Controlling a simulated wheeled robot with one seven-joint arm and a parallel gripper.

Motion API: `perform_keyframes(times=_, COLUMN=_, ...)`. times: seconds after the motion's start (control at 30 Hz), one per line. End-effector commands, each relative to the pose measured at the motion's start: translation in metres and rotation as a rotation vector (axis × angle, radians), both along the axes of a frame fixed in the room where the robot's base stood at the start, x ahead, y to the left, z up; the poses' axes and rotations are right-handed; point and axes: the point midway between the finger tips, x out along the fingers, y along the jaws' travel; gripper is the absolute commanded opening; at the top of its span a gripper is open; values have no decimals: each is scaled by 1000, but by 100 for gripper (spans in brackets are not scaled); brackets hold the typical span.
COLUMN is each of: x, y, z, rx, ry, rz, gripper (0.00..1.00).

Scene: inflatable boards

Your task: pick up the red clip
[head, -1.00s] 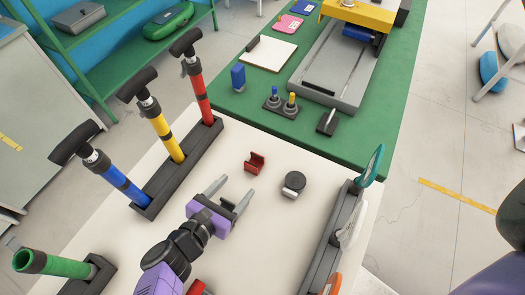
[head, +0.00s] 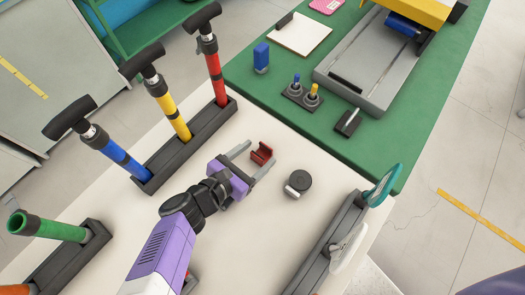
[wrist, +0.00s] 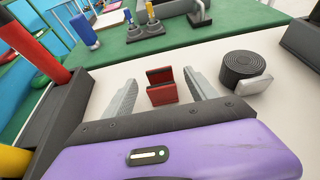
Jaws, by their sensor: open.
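The red clip (head: 261,153) sits on the white table, its open channel showing. It also appears in the wrist view (wrist: 161,86), upright just beyond and between my fingers. My gripper (head: 253,160) is open, with its two grey fingers spread on either side of the clip. In the wrist view my gripper (wrist: 158,92) shows a finger at left and a finger at right, with gaps between each and the clip. Nothing is held.
A black roll with a light tab (head: 298,183) lies right of the clip. A dark rack (head: 190,145) with blue, yellow and red pumps stands at left. Another rack (head: 330,245) holds paddle-like pieces at right. A green bench (head: 290,115) lies beyond the table.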

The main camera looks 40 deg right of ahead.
Motion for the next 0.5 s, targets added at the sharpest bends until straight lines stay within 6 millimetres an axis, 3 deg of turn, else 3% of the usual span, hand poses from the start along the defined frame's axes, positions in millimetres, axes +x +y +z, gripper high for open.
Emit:
perform_keyframes(times=0.17, x=1, y=-3, z=-3, rx=-1, ry=0, rz=-1, gripper=66)
perform_keyframes(times=0.5, x=5, y=-26, z=-12, rx=0, ry=0, rz=-1, gripper=66)
